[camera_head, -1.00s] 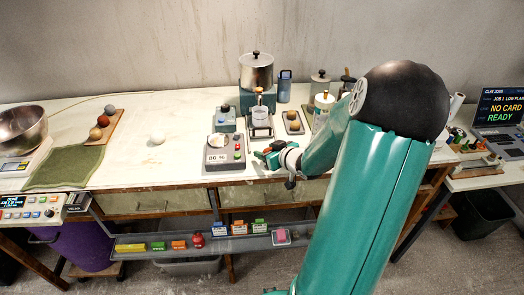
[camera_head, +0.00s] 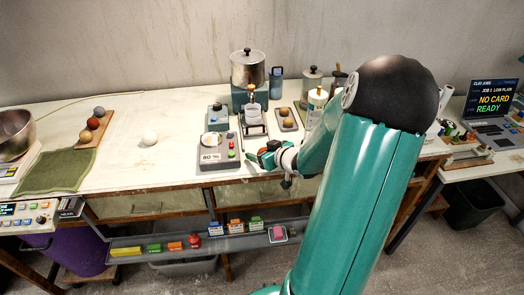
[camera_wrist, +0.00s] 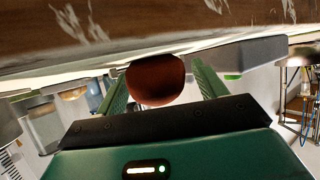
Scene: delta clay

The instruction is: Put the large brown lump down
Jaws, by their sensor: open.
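A large reddish-brown lump (camera_wrist: 155,82) sits between the two green fingers of my gripper (camera_wrist: 160,70) in the wrist view. My gripper is open; a gap shows at the right finger, and I cannot tell whether the left one touches the lump. What bears the lump is hidden. In the head view my gripper (camera_head: 263,158) is low at the table's front edge, just right of the grey device with a percent display (camera_head: 219,151). The lump is too small to make out clearly there.
A board (camera_head: 90,133) with three round lumps lies at the left of the white table (camera_head: 170,174), near a green cloth (camera_head: 55,171). A white ball (camera_head: 150,138) lies alone. A pot (camera_head: 247,68) and jars stand behind my gripper. A shelf of coloured blocks (camera_head: 200,243) hangs below.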

